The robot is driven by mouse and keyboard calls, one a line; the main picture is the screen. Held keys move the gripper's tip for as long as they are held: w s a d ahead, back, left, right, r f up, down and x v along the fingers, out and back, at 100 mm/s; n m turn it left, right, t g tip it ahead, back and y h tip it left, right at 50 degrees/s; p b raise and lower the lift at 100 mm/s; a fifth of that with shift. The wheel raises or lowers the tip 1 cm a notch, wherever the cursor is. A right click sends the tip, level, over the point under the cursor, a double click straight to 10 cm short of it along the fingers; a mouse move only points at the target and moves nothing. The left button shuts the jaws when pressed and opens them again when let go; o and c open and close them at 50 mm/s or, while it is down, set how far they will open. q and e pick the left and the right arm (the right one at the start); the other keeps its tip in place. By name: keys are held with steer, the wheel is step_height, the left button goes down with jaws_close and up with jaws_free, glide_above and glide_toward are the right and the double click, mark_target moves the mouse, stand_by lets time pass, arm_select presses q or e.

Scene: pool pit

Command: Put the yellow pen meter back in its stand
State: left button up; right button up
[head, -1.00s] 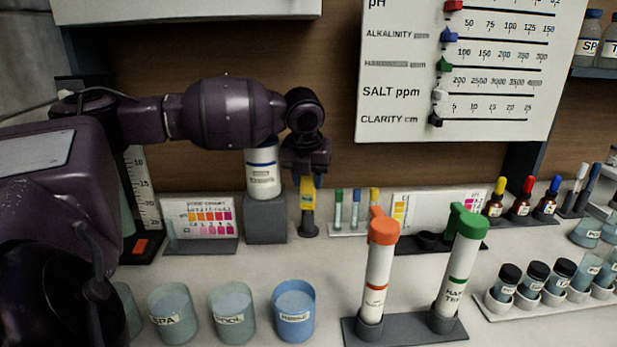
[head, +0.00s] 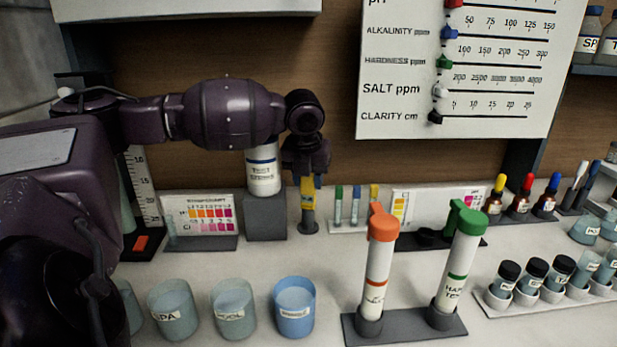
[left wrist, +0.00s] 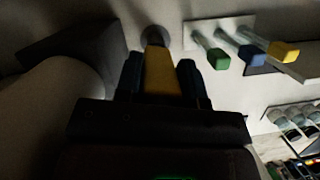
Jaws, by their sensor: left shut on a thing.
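The yellow pen meter (head: 308,192) is upright in the head view, between the fingers of my left gripper (head: 307,178), which is shut on it. Its lower end is at a small dark round stand (head: 308,224) on the counter; how deep it sits in the stand I cannot tell. In the left wrist view the yellow meter (left wrist: 160,72) lies between the two dark fingers (left wrist: 161,80), with the round stand (left wrist: 155,36) just beyond it. My right gripper is in neither view.
Left of the stand is a grey block (head: 265,228) bearing a white bottle (head: 263,172). Right of it is a rack of capped tubes (head: 354,208). In front stand a blue cup (head: 294,308) and orange- and green-capped tubes (head: 378,262). Counter between is clear.

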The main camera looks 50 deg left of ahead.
arm_select(q)
steer(key=shift+f, duration=0.45)
steer(key=o, duration=1)
steer(key=shift+s+d+f, duration=0.1)
steer(key=shift+f, duration=0.05)
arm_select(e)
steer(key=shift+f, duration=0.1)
arm_select(q)
steer(key=shift+o, duration=0.2)
steer(key=shift+r+p, duration=0.3)
steer(key=shift+r, duration=1.1)
steer(key=shift+r+p, duration=1.4)
steer(key=shift+r, duration=1)
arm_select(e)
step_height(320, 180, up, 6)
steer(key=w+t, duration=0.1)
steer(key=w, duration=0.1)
arm_select(q)
steer(key=shift+f, duration=0.2)
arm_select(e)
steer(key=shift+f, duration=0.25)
arm_select(q)
steer(key=shift+f+b, duration=1.55)
steer(key=shift+f, duration=1.4)
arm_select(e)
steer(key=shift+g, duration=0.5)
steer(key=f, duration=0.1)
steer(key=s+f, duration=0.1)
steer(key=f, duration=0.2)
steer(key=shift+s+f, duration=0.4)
